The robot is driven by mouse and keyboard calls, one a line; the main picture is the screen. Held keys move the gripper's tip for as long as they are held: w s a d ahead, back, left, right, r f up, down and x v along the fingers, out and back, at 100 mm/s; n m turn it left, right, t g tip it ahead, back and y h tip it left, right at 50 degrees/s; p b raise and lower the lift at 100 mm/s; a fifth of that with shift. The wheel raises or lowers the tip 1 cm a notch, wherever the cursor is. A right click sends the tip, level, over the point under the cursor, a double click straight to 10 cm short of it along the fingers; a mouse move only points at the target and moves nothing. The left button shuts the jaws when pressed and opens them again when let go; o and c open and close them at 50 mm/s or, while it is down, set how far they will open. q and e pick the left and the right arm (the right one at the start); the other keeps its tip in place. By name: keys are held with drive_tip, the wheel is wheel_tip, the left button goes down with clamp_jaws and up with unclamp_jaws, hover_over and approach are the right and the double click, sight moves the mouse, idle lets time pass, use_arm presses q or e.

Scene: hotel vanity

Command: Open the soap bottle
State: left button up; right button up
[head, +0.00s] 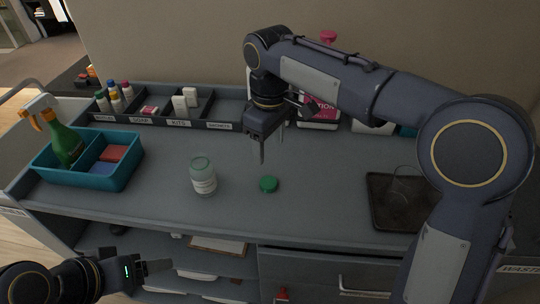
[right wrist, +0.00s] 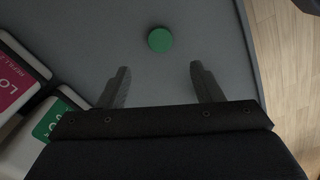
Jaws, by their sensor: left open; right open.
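A clear bottle with a pale label (head: 202,176) stands upright on the grey counter; its top shows no green cap. A round green cap (head: 269,184) lies on the counter just right of the bottle, apart from it. In the right wrist view the green cap (right wrist: 160,40) lies beyond the fingertips. My right gripper (head: 272,152) is open and empty, pointing down above the counter behind the cap; its fingers show apart in the right wrist view (right wrist: 161,75). My left gripper (head: 160,266) is low at the front left, away from the bottle.
A teal caddy (head: 92,178) with a green spray bottle (head: 62,141) stands at the left. A divided organizer (head: 160,118) lines the back. A dark tray (head: 385,220) lies at the right. Pink-labelled bottles (head: 320,112) stand behind my right arm. The counter around the bottle is clear.

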drive_tip(key=s+d+r+m+t+y, duration=0.15)
drive_tip(key=s+d+m, duration=0.35)
drive_tip(key=s+d, duration=0.6)
drive_tip(key=s+d+f+m+t+y, duration=0.1)
drive_tip(key=s+d+f+m+t, duration=0.1)
drive_tip(key=s, duration=0.4)
drive_tip(key=s+d+f+m+t+y, duration=0.1)
drive_tip(key=s+d+f+m+t, duration=0.1)
drive_tip(key=s+d+f+m, duration=0.2)
wheel_tip(320, 180, down, 2)
drive_tip(key=shift+s+f+m, duration=0.25)
drive_tip(key=shift+s+m, duration=0.35)
drive_tip(key=shift+s, duration=0.5)
